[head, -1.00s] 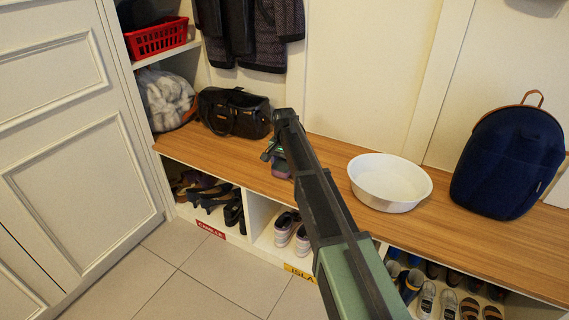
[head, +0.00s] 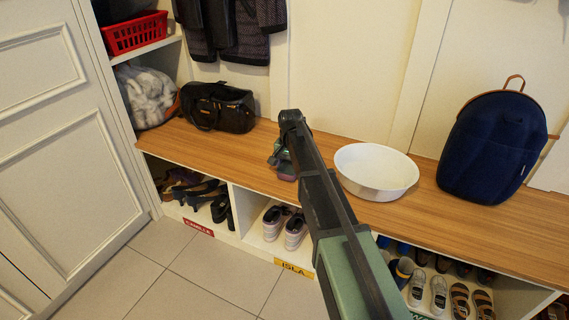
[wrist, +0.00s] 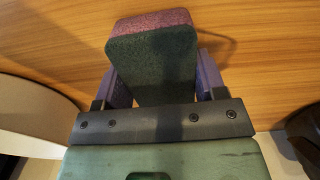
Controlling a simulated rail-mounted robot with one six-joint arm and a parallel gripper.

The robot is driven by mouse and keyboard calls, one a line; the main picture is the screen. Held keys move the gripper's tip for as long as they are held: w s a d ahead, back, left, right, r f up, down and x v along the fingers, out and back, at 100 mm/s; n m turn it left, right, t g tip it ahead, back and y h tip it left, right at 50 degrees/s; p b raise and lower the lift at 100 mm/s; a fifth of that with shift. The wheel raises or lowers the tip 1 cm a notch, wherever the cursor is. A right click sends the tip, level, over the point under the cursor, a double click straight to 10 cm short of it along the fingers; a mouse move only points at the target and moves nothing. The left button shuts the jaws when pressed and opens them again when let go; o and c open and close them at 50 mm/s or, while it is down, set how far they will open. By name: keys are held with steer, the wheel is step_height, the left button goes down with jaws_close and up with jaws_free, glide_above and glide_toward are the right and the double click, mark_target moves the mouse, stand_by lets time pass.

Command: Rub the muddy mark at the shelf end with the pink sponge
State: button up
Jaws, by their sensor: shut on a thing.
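My gripper (head: 281,157) is over the wooden bench top (head: 240,155), between the black bag and the white basin. In the wrist view its two purple fingers (wrist: 160,75) are shut on the pink sponge (wrist: 155,20), one on each side. The sponge has a pink layer and a dark green layer that faces the wrist camera. In the head view the sponge (head: 287,174) is a small patch below the gripper, partly hidden by my arm. I cannot tell whether it touches the wood. I cannot make out a muddy mark in either view.
A white basin (head: 376,172) stands close to the right of my arm, and a navy backpack (head: 492,145) farther right. A black bag (head: 218,107) sits to the left. Open cubbies with shoes (head: 285,226) lie below the bench. Coats (head: 235,30) hang above.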

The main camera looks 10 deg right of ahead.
mark_target(270, 167)
steer(key=shift+s+d, duration=1.25)
steer(key=shift+d, duration=0.25)
steer(key=shift+w, duration=0.15)
steer(key=shift+w+a, duration=1.1)
steer(key=shift+a, duration=0.3)
steer(key=shift+w+a, duration=1.15)
steer(key=shift+a, duration=0.25)
steer(key=shift+w+a, duration=1.1)
steer(key=shift+a, duration=0.3)
steer(key=shift+w+a, duration=0.2)
steer(key=shift+a, duration=0.05)
steer(key=shift+w+d, duration=0.75)
steer(key=shift+d, duration=0.1)
steer(key=shift+s+d, duration=1.15)
steer(key=shift+d, duration=0.2)
steer(key=shift+s+d, duration=1.1)
steer(key=shift+d, duration=0.3)
steer(key=shift+s+d, duration=1.15)
steer(key=shift+d, duration=0.2)
steer(key=shift+w+a, duration=1.05)
steer(key=shift+a, duration=0.2)
steer(key=shift+w+a, duration=1.05)
steer(key=shift+a, duration=0.25)
steer(key=shift+w+a, duration=1.05)
steer(key=shift+a, duration=0.2)
steer(key=r+p, duration=0.2)
steer(key=shift+w+a+r+p, duration=0.3)
steer(key=shift+a, duration=0.1)
step_height(270, 167, up, 5)
steer(key=p, duration=0.5)
